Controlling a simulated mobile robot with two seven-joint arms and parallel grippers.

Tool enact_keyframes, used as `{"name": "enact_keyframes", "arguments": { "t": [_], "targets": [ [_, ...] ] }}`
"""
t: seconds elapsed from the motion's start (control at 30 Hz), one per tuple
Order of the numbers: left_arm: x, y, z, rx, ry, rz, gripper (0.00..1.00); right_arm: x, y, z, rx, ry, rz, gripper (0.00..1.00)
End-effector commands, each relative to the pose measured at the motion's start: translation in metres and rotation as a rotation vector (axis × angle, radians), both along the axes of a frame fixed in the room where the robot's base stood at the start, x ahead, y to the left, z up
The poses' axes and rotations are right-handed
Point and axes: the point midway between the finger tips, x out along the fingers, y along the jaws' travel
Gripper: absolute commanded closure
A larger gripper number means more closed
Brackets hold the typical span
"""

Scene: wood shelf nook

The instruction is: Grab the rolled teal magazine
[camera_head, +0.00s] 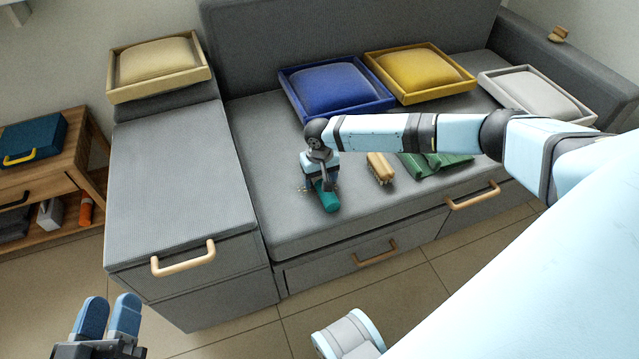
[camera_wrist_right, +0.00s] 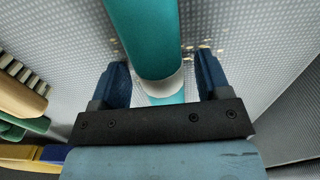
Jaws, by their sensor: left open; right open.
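The rolled teal magazine (camera_head: 327,196) lies on the grey sofa seat, near its front edge. In the right wrist view the teal roll (camera_wrist_right: 145,35) runs down between the two blue fingers, with a pale band near its lower end. My right gripper (camera_wrist_right: 163,80) is open around the roll, with a gap on each side. In the head view my right gripper (camera_head: 318,178) points down at the magazine and hides part of it. My left gripper (camera_head: 108,318) is open and empty at the lower left, far from the magazine.
Blue (camera_head: 335,90), yellow (camera_head: 418,75) and white (camera_head: 537,95) cushions in trays stand behind. The grey chest top (camera_head: 170,165) at left is clear. Small crumbs lie around the magazine.

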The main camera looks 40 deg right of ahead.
Motion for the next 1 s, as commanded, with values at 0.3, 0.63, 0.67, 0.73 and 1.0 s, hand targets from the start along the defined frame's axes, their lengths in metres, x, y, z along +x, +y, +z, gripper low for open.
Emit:
{"name": "enact_keyframes", "arguments": {
  "t": [0.3, 0.63, 0.67, 0.73, 1.0],
  "targets": [
    [0.000, 0.000, -0.002, 0.004, 0.008, -0.003, 0.57, 0.000, 0.000, -0.002, 0.001, -0.001, 0.000, 0.41],
    [0.000, 0.000, -0.001, 0.004, 0.007, -0.003, 0.57, 0.000, 0.000, -0.001, 0.001, -0.001, 0.000, 0.87],
    [0.000, 0.000, -0.001, 0.004, 0.007, -0.003, 0.57, 0.000, 0.000, -0.001, 0.001, -0.001, 0.000, 0.87],
    [0.000, 0.000, -0.001, 0.004, 0.008, -0.003, 0.57, 0.000, 0.000, -0.001, 0.001, -0.001, 0.000, 0.87],
    [0.001, 0.001, 0.013, -0.009, -0.021, 0.005, 0.57, 0.000, 0.000, 0.018, 0.001, -0.001, 0.000, 0.87]
  ]
}}
